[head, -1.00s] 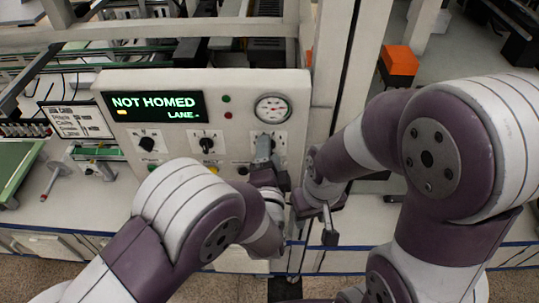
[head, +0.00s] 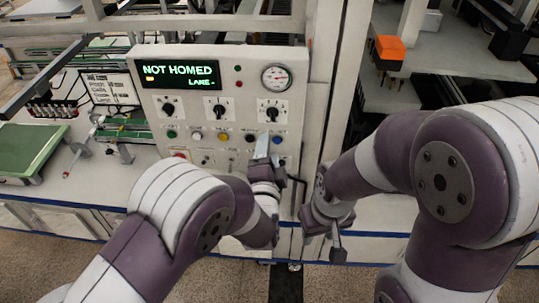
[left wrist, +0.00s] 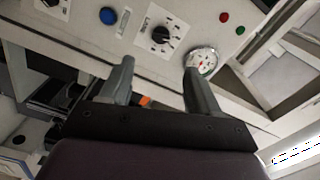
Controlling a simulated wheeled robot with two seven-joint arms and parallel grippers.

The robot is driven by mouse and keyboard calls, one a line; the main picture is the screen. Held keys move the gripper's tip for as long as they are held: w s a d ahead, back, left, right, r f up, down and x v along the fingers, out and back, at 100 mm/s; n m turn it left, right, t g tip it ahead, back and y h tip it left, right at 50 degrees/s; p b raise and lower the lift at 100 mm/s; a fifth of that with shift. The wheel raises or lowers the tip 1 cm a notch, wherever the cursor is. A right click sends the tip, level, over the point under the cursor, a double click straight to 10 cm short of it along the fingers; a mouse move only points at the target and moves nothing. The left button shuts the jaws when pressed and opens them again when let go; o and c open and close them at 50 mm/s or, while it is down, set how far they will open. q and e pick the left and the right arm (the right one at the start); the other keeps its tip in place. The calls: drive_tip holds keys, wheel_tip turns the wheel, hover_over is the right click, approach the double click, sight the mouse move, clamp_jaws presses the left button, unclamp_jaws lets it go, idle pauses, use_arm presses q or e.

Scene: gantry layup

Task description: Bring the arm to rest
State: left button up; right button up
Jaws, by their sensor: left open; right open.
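My left gripper (head: 264,152) is in front of the lower right part of the control panel (head: 140,72) in the head view. In the left wrist view its two fingers (left wrist: 160,82) stand apart with nothing between them. The panel's right knob (left wrist: 165,35) and the pressure gauge (left wrist: 200,61) show beyond the fingertips. My right gripper (head: 322,225) hangs right of the panel, before the white post, with its fingers pointing down; nothing shows in it. The panel display (head: 180,76) reads "NOT HOMED" and "LANE -".
A green mat (head: 30,150) and a small sign (head: 110,88) are on the bench at the left. An orange block (head: 389,48) sits at the back right. A white upright post (head: 345,90) stands between panel and right-hand bay.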

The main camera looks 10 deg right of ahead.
use_arm(q)
drive_tip(key=s+a+f+n+g+b, duration=0.1)
drive_tip(key=s+f+n+g, duration=0.25)
drive_tip(key=f, duration=0.25)
drive_tip(key=s+a+f+n+g, duration=0.1)
drive_tip(key=s+f+n+g, duration=0.1)
drive_tip(key=s+f+g, duration=0.3)
drive_tip(key=s+a+f+n+g+y+b, duration=0.1)
drive_tip(key=s+a+n, duration=0.4)
drive_tip(key=a, duration=0.9)
drive_tip(key=s+a+f+n+g+y+b, duration=0.1)
drive_tip(key=s+a+n+g+y+b, duration=0.3)
drive_tip(key=a, duration=1)
drive_tip(key=s+n+g+b, duration=0.2)
drive_tip(key=n, duration=0.1)
drive_tip(key=shift+f, duration=0.3)
drive_tip(key=shift+s+a, duration=0.1)
drive_tip(key=shift+s, duration=0.05)
